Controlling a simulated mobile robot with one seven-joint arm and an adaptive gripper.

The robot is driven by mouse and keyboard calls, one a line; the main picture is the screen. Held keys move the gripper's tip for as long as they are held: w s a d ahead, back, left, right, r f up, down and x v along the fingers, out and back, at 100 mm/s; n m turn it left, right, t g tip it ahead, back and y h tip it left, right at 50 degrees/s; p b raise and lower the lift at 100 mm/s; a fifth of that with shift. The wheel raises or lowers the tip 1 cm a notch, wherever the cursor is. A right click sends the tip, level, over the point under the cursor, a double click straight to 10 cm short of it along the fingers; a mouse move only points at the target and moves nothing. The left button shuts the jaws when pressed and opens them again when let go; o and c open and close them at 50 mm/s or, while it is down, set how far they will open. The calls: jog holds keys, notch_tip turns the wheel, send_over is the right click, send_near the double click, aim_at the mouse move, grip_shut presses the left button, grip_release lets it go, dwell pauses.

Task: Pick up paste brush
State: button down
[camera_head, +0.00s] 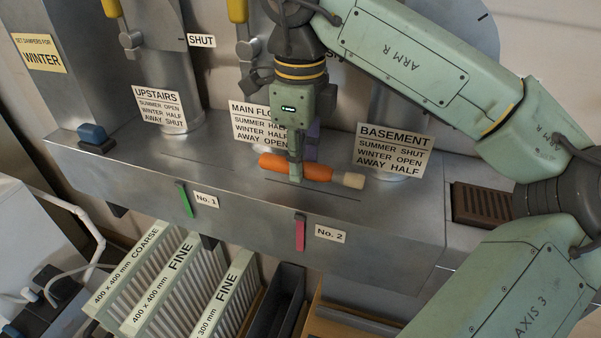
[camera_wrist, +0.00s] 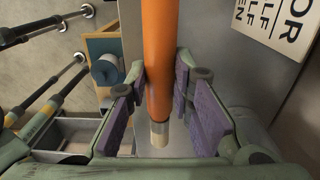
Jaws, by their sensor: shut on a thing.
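The paste brush (camera_head: 308,171) has an orange handle and a pale tip, and lies across my gripper (camera_head: 296,168) at the metal duct box. My gripper points down with its fingers closed around the orange handle. In the wrist view the orange handle (camera_wrist: 158,45) runs between the purple-padded fingers (camera_wrist: 158,92), with the pale tip at its lower end. I cannot tell whether the brush touches the box top or hangs just above it. One finger hides part of the handle in the head view.
The metal duct box (camera_head: 130,165) carries round pipes behind the brush, with a BASEMENT sign (camera_head: 393,150) close to its right. A blue-topped block (camera_head: 93,135) sits at the left end, a brown vent (camera_head: 484,204) at the right. Filters (camera_head: 165,285) stand below in front.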

notch_tip(320, 180, up, 15)
jog(key=p, duration=0.2)
jog(key=shift+f+p, duration=0.15)
jog(key=shift+p, duration=0.25)
jog(key=c, duration=1.9)
grip_release()
jog(key=shift+c, duration=0.2)
grip_shut()
